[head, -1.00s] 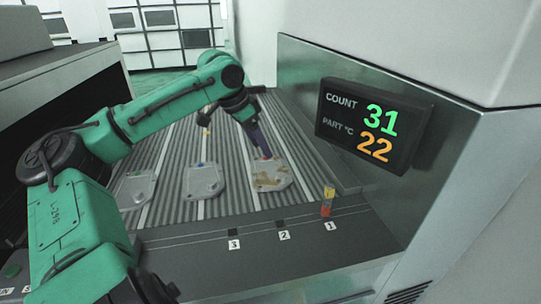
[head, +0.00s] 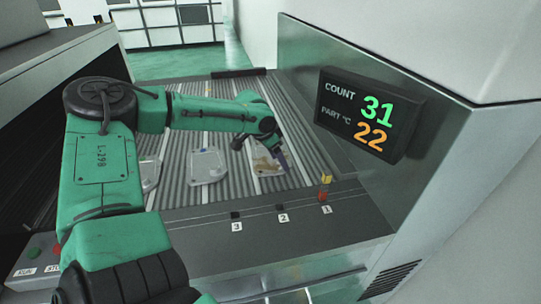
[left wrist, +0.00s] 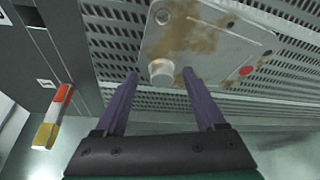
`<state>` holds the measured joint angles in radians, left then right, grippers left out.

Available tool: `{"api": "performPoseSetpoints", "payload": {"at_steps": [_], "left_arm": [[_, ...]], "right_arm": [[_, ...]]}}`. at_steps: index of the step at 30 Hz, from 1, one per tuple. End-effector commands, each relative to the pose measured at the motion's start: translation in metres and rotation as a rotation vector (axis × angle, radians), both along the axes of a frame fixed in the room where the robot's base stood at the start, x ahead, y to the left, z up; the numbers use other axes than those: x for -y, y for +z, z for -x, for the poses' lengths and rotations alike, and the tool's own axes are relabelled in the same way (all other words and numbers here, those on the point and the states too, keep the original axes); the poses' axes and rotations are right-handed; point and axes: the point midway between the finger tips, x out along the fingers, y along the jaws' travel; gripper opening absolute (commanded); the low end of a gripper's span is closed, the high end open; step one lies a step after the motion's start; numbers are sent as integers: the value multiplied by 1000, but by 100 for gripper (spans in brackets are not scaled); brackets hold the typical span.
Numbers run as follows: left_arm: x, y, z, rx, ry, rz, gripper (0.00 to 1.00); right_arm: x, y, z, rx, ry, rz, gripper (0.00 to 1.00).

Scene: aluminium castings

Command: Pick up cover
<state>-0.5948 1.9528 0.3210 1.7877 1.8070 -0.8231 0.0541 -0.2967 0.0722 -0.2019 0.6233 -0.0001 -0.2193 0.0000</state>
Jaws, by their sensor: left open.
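Three pale grey metal covers lie in a row on the ribbed conveyor bed in the head view: a left one (head: 149,173), a middle one (head: 207,166) and a right one (head: 266,164) with brown stains. My left gripper (head: 281,160) is at the right cover and partly hides it. In the left wrist view the stained cover (left wrist: 205,40) has a round boss (left wrist: 162,70), a red dot and dark holes. My left gripper (left wrist: 161,74) is open there, its purple fingers apart with the boss showing between their tips. Contact cannot be told. My right gripper is not in view.
A display (head: 361,118) reads count 31 and part temperature 22. A red and yellow marker (head: 325,187) stands at label 1 on the front ledge, close to my gripper; it also shows in the left wrist view (left wrist: 52,117). A machine wall rises at right.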

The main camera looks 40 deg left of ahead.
Motion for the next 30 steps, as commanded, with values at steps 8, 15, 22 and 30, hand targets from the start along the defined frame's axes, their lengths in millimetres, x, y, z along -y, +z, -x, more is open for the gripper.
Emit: {"api": "performPoseSetpoints", "payload": {"at_steps": [8,15,22,30], "left_arm": [[0,-3,-1,2,1,1,60],[0,-3,-1,1,1,1,0],[0,-1,-2,4,0,-1,0],[0,24,-3,11,0,0,0]], "right_arm": [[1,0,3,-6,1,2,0],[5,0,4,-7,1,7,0],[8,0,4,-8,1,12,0],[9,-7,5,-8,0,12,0]]}}
